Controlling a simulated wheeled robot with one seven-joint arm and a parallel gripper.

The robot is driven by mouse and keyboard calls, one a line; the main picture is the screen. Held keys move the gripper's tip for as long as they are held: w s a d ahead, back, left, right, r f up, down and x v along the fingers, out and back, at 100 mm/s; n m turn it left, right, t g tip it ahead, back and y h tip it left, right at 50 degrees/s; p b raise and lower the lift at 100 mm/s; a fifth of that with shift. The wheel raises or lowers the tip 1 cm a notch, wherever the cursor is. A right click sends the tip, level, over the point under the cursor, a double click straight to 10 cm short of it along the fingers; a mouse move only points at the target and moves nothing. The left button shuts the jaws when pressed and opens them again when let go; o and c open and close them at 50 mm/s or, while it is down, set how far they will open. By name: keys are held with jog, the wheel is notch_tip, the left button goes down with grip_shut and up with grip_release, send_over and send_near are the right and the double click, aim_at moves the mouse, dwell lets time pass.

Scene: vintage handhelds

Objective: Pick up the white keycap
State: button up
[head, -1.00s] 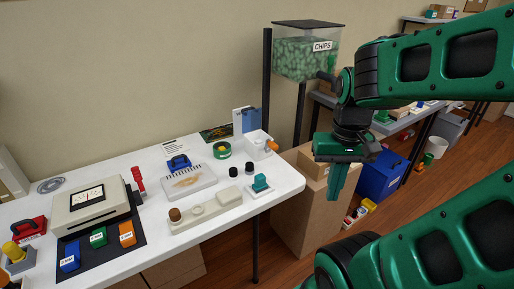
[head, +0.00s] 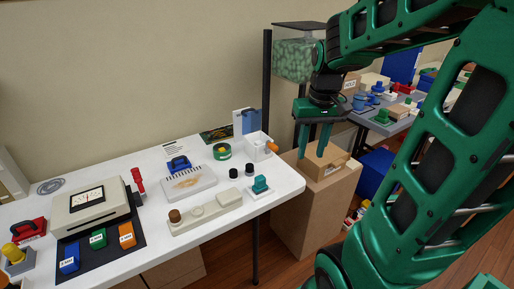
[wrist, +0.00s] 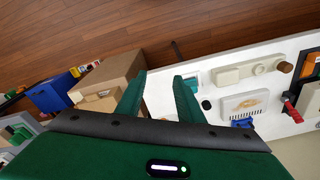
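My gripper (head: 314,146) is open and empty, fingers down, in the air to the right of the white table's right end. I cannot tell for sure which thing is the white keycap. An off-white block (head: 229,197) sits on a long beige base (head: 190,223) with a brown knob (head: 174,215) near the table's front edge. Beside it, a teal piece (head: 260,184) stands on a small white plate (head: 256,193). The base also shows in the wrist view (wrist: 240,72).
A white box with an orange part (head: 257,146), two black cylinders (head: 249,169), a green roll (head: 222,151) and a pale tray (head: 188,182) stand on the table.

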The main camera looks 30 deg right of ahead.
jog(key=w+d+f+n+t, duration=0.1)
jog(key=w+d+f+n, duration=0.15)
jog(key=w, duration=1.25)
jog(key=n+t, duration=0.1)
jog(key=n, duration=0.1)
send_near(258, 142)
jog(key=x, duration=0.8)
jog(key=shift+f, duration=0.25)
jog(key=shift+c, duration=0.3)
jog(key=c, duration=0.7)
